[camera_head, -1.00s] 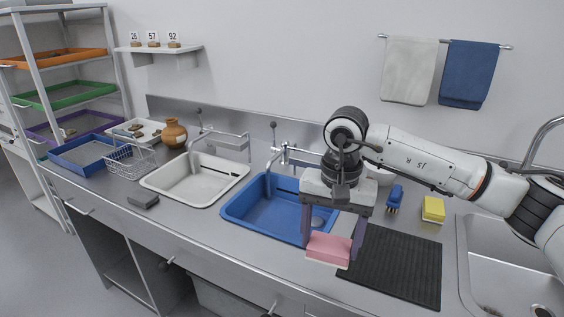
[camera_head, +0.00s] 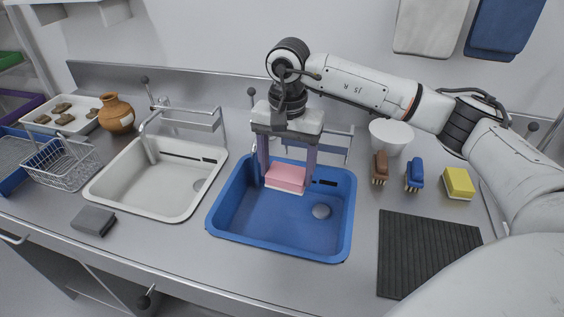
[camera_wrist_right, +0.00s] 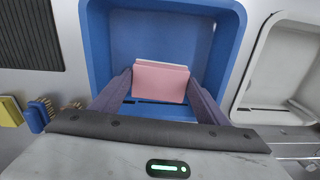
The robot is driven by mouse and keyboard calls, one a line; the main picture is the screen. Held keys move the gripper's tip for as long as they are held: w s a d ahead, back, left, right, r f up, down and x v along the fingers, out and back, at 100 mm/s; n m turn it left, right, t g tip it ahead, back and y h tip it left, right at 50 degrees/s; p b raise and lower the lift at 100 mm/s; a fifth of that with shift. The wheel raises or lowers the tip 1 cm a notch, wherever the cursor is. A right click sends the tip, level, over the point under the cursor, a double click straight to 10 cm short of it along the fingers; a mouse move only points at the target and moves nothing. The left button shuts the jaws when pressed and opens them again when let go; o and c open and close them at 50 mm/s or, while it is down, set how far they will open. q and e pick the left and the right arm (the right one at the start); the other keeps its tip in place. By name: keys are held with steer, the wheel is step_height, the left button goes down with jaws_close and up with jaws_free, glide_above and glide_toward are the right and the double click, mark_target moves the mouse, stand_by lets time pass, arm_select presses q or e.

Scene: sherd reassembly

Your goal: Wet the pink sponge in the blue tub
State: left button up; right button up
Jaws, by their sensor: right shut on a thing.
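The pink sponge (camera_head: 286,176) is held between the fingers of my right gripper (camera_head: 286,178), which is shut on it. In the head view the sponge is over the back part of the blue tub (camera_head: 230,228); its exact height above the tub floor is hard to tell. In the right wrist view the pink sponge (camera_wrist_right: 160,82) sits between the two purple fingers, with the blue tub (camera_wrist_right: 98,50) around and behind it. No water surface is clearly visible in the tub. My left gripper is not in view.
A white basin (camera_head: 120,207) stands left of the tub, with a grey block (camera_head: 93,221) in front. A black ridged mat (camera_head: 425,255), brown brush (camera_head: 380,167), blue brush (camera_head: 414,174) and yellow sponge (camera_head: 458,182) lie to the right. A white bowl (camera_head: 392,137) stands behind.

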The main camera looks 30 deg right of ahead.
mark_target(286, 184)
step_height(286, 184, down, 12)
steer(key=b, duration=0.8)
steer(key=shift+w+r, duration=0.1)
steer(key=shift+r, duration=0.05)
steer(key=shift+f, duration=0.3)
step_height(286, 184, up, 8)
steer(key=p, duration=0.4)
steer(key=shift+f+p, duration=0.2)
steer(key=shift+p, duration=0.1)
steer(key=shift+r+p, duration=1.05)
steer(key=shift+r, duration=0.7)
stand_by(0.9)
